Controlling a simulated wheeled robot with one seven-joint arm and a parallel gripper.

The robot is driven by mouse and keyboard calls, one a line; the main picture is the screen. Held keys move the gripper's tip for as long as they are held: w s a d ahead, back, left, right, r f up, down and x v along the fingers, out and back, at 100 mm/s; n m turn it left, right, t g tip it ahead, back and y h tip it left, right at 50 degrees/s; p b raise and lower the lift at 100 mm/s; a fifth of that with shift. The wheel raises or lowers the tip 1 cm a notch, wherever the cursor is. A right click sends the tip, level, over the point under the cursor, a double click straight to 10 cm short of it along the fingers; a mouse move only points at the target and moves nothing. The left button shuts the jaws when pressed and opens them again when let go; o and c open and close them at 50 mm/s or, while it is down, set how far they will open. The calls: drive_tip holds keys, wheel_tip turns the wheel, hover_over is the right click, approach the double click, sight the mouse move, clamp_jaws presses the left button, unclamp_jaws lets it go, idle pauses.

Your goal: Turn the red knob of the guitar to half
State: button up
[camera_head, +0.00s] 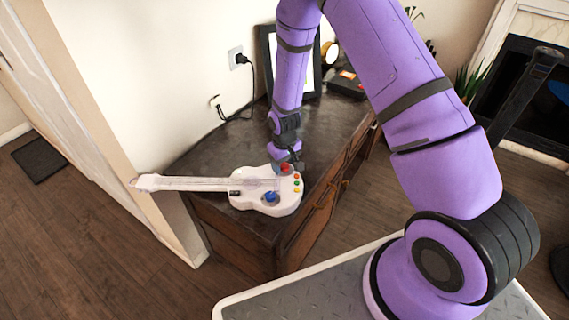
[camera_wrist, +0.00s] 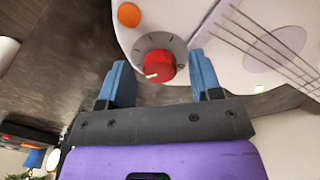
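The white toy guitar (camera_head: 262,198) lies on the dark wooden cabinet top, its neck pointing left. Its red knob (camera_wrist: 158,66) has a white pointer mark, aimed left and slightly down in the wrist view, and sits on a grey dial with tick marks. In the head view the red knob (camera_head: 285,168) is partly hidden by my gripper. My gripper (camera_wrist: 160,75) is open, with one blue finger on each side of the knob. A gap shows between the left finger and the knob; the right finger is closer. Contact cannot be told.
A blue knob (camera_head: 271,197) and small coloured buttons (camera_head: 297,183) sit on the guitar body. An orange button (camera_wrist: 129,15) is near the knob. The cabinet (camera_head: 215,150) has free top behind the guitar; a frame (camera_head: 311,60) stands at the back.

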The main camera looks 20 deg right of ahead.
drive_tip(key=shift+r, duration=0.1)
wheel_tip(320, 180, up, 11)
drive_tip(key=shift+f, duration=0.2)
idle(0.5)
wheel_tip(320, 180, up, 14)
drive_tip(key=f+t, duration=0.1)
hover_over(285, 165)
drive_tip(key=s+d, duration=0.2)
drive_tip(key=s+d+r+m+t, duration=0.1)
drive_tip(key=s+r, duration=0.3)
drive_tip(key=r, duration=0.2)
drive_tip(key=s+d+r+t, duration=0.1)
drive_tip(key=s+r, duration=0.2)
drive_tip(key=r, duration=0.4)
drive_tip(key=s+d+r+m+t, duration=0.1)
drive_tip(key=s+r, duration=0.4)
drive_tip(key=s, duration=0.5)
drive_tip(key=s+d+r+t, duration=0.1)
drive_tip(key=s+r, duration=0.5)
drive_tip(key=s, duration=0.4)
drive_tip(key=shift+s+d+m, duration=0.2)
drive_tip(key=shift+d+m, duration=0.15)
drive_tip(key=shift+m, duration=0.05)
